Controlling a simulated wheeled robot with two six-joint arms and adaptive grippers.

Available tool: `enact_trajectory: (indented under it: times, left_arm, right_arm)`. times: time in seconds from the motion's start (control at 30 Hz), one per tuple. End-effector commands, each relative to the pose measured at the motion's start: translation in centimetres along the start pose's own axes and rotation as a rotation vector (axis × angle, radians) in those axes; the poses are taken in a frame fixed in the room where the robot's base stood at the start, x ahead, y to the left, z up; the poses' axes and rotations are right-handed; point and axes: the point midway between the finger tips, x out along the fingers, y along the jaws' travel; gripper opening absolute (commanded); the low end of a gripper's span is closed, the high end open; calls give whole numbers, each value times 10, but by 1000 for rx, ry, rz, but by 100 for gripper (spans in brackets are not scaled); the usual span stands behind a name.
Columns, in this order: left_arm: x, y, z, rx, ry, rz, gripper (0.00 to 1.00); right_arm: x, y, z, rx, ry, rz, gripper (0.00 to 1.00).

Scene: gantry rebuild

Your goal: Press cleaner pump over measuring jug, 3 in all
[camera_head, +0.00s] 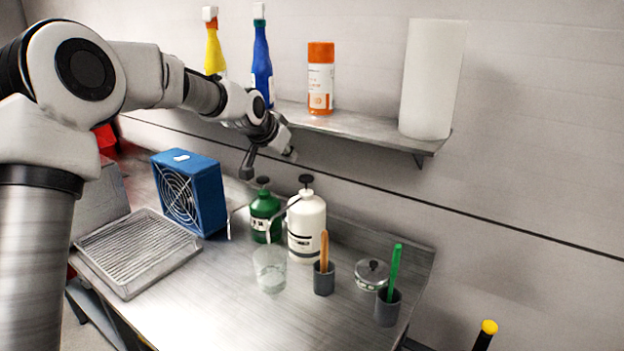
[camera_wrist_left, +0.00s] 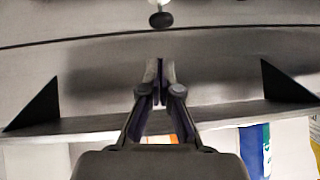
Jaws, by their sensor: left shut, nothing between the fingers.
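A green pump bottle (camera_head: 265,217) and a larger white pump bottle (camera_head: 306,228) stand side by side on the metal bench, each with a dark pump head. The pictures do not show which one is the cleaner. The clear measuring jug (camera_head: 270,269) stands in front of them and looks empty. My left gripper (camera_head: 247,171) is shut and empty, above and slightly left of the green bottle's pump head, apart from it. In the left wrist view its closed fingers (camera_wrist_left: 160,68) point toward a dark round knob (camera_wrist_left: 160,19), likely a pump head. My right gripper is not in view.
A blue fan box (camera_head: 205,195) and a ribbed tray (camera_head: 135,250) are at the left. Dark cups (camera_head: 324,279) with upright sticks and a small lidded pot (camera_head: 372,274) stand right. A wall shelf (camera_head: 365,128) holds spray bottles, an orange-capped can and a paper roll.

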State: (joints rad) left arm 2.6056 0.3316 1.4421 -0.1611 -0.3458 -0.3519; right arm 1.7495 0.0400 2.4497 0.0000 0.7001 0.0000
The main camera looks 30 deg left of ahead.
Motion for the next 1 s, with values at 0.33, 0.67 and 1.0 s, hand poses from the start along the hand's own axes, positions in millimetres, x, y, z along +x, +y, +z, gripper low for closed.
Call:
enact_trajectory:
  times: [0.33,0.67,1.0]
  left_arm:
    - [6,1,6,0,0,0,0]
    - [31,1,5,-1,-4,0,0]
    - [95,1,5,0,-2,-1,0]
  right_arm:
    - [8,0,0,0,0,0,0]
    - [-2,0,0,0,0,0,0]
    - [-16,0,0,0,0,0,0]
